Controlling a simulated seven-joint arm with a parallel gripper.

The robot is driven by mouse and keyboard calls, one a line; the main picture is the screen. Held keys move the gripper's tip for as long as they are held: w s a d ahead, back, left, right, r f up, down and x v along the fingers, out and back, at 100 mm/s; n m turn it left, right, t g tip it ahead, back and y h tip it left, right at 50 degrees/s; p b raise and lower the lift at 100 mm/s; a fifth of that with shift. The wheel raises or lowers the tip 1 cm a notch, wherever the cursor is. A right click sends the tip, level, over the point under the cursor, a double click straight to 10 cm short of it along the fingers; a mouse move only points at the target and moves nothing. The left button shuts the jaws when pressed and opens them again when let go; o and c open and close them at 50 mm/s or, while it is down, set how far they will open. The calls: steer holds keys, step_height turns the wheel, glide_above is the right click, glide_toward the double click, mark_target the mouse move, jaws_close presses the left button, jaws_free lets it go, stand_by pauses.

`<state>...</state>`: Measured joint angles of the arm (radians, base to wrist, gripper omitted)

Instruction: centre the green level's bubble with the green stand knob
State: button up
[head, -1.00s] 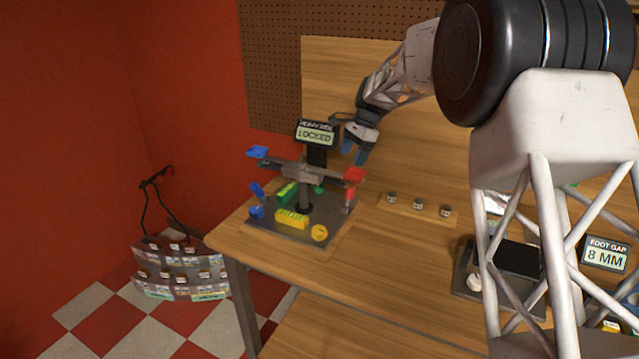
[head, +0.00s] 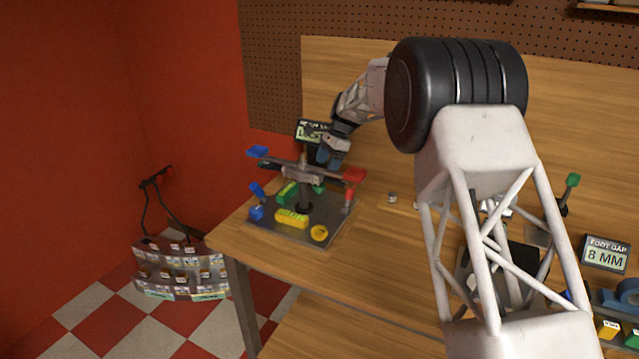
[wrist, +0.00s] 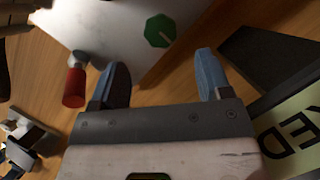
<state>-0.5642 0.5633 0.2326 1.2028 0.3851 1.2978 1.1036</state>
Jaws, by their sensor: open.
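The green level (head: 288,192) lies on the dark stand plate (head: 336,222), left of the post; its bubble is too small to make out. The green stand knob (head: 319,189) shows partly behind the rotor arm in the head view. In the wrist view the green knob (wrist: 160,31) has a pale pointer line and sits on a pale plate, beyond and between my fingertips. My gripper (head: 329,157) is over the back right of the stand, by the display. In the wrist view my gripper (wrist: 161,80) is open, blue fingertips apart, nothing between them.
A rotor arm with blue (head: 257,151) and red (head: 355,174) ends spans the stand. A red handle (wrist: 75,88) is close to my left finger. A display reading LOCKED (wrist: 292,133) is right of my gripper. A yellow level (head: 291,218) and yellow knob (head: 319,232) lie in front.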

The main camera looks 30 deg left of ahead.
mark_target(319, 189)
steer(key=shift+x, duration=3.8)
steer(key=c, duration=0.9)
